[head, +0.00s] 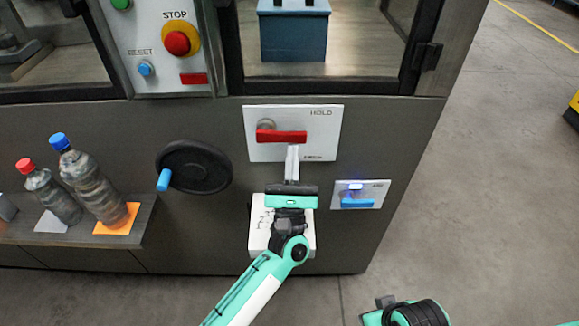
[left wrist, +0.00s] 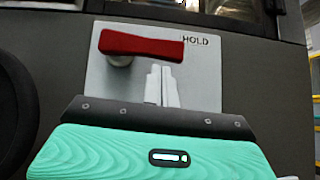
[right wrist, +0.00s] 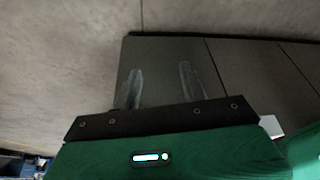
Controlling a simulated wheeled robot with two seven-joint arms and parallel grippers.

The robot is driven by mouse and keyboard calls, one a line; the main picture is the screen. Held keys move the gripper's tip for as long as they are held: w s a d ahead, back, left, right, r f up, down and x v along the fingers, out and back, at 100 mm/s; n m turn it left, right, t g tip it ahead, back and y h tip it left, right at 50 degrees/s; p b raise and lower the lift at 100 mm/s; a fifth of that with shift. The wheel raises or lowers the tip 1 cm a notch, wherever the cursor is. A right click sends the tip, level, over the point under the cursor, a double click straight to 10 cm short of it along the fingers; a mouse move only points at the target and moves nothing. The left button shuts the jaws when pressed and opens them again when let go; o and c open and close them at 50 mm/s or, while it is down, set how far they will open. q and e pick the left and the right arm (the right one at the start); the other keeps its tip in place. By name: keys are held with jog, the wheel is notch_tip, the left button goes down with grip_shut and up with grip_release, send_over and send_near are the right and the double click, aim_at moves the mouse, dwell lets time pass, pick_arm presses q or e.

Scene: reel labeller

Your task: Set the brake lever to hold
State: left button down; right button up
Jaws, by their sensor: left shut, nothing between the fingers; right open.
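The red brake lever (head: 282,136) sits on a white plate (head: 326,147) on the machine's dark front. The lever lies about level, pointing right from its round pivot. The word HOLD is at the plate's upper right; a lower label is partly hidden by my gripper. In the left wrist view the red lever (left wrist: 140,44) tilts slightly, its free end near HOLD. My left gripper (head: 292,152) is shut and empty, its fingertips just below the lever; I cannot tell if they touch it. My right gripper (right wrist: 158,85) is open and empty, low near the floor and the machine's base.
A black handwheel (head: 200,168) with a blue knob is left of the plate. A small blue switch (head: 357,203) is at its lower right. Two bottles (head: 90,186) stand on a shelf at left. A stop button (head: 177,43) is above.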

pick_arm(q)
jog(key=shift+d+r+n+y+b, duration=0.2)
jog(key=shift+n+y+b, duration=0.3)
jog(key=shift+n+y, duration=0.5)
jog(key=shift+d+r+n+y+b, duration=0.1)
jog(key=shift+r+n+y+b, duration=0.15)
jog(key=shift+n+y+b, duration=0.5)
pick_arm(e)
jog(key=shift+w+a+f+n+t+y, duration=0.15)
jog(key=shift+w+a+t+y, duration=0.25)
jog(key=shift+w+a+t, duration=0.5)
jog(key=shift+w+a+f+n+t+y, duration=0.15)
jog(key=shift+w+a+t+y, duration=0.25)
jog(key=shift+w+a+t, duration=0.45)
pick_arm(q)
jog(key=shift+n, duration=0.25)
pick_arm(e)
jog(key=shift+s+a+g, duration=0.2)
jog(key=shift+g, duration=0.05)
pick_arm(q)
jog(key=b+v, duration=0.1)
jog(key=v, duration=1.3)
jog(key=shift+w+d+f, duration=0.1)
jog(key=shift+w, duration=0.05)
pick_arm(e)
jog(key=a, duration=0.1)
jog(key=w+a+t+y, duration=0.1)
jog(key=w+a+t, duration=0.1)
jog(key=shift+a+f+y, duration=0.2)
jog(key=shift+a+y, duration=0.1)
